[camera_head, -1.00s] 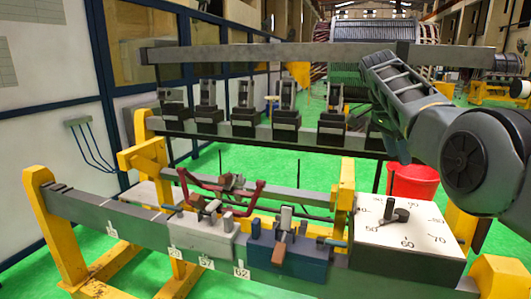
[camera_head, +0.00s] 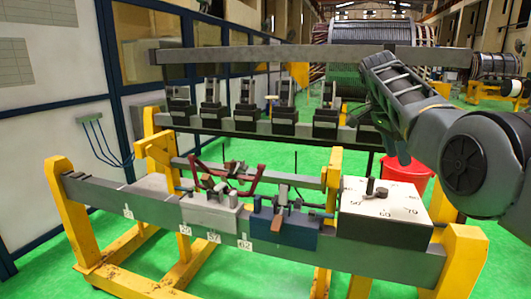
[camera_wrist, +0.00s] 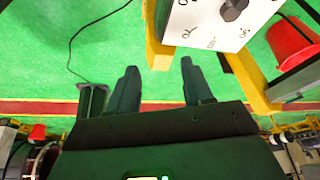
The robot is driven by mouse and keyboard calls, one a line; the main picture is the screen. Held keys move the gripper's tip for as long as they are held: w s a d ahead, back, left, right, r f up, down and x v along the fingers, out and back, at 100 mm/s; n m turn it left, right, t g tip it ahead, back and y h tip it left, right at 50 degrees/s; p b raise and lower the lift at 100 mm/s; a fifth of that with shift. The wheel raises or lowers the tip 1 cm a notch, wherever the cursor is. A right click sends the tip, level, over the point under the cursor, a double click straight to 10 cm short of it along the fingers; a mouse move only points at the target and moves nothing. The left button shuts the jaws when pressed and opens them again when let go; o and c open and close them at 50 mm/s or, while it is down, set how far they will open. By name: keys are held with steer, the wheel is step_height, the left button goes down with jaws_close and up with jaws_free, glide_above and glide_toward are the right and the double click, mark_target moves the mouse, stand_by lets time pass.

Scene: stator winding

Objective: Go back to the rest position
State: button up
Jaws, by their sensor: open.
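My gripper (camera_wrist: 158,82) shows in the wrist view with its two dark fingers apart and nothing between them, above the green floor. In the head view my arm comes in from the right and folds upward; the gripper end (camera_head: 396,150) points down behind the white dial box and is partly hidden. The box (camera_head: 410,205), with a black knob and printed numbers, sits on the right end of the grey bench beam (camera_head: 150,205). It also shows at the top of the wrist view (camera_wrist: 195,25). My gripper touches nothing that I can see.
A blue clamp block (camera_head: 290,232), a grey clamp block (camera_head: 210,213) and a dark red bent part (camera_head: 220,175) sit on the beam. A rack with several black clamps (camera_head: 245,115) stands behind. A red bucket (camera_head: 405,168) is behind the dial box. Green floor is open at front left.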

steer(key=s+a+f+n+t+b, duration=0.1)
steer(key=s+f+n+t, duration=0.15)
steer(key=f, duration=1.35)
steer(key=s+a+f+n+t+b, duration=0.1)
steer(key=f+n+b, duration=0.15)
steer(key=f, duration=1.35)
steer(key=s+a+f+n+t+y+b, duration=0.1)
steer(key=s+a+f+n+t+y, duration=0.25)
steer(key=s+f, duration=1.45)
steer(key=s+a+r+n+t+b, duration=0.1)
steer(key=s+a+n+t+b, duration=0.15)
steer(key=s, duration=1.05)
steer(key=s+a+n+t+b, duration=0.1)
steer(key=s+a+n, duration=0.15)
steer(key=s, duration=1.05)
steer(key=s+r+n+t+b, duration=0.1)
steer(key=s+r+n+t, duration=0.1)
steer(key=s+r, duration=0.6)
steer(key=s+r+n+t+y+b, duration=0.1)
steer(key=s+r+n+t, duration=0.1)
steer(key=s+r, duration=0.6)
step_height(320, 180, up, 5)
steer(key=shift+s+a+f, duration=0.15)
steer(key=shift+a+f, duration=0.05)
steer(key=shift+a, duration=0.1)
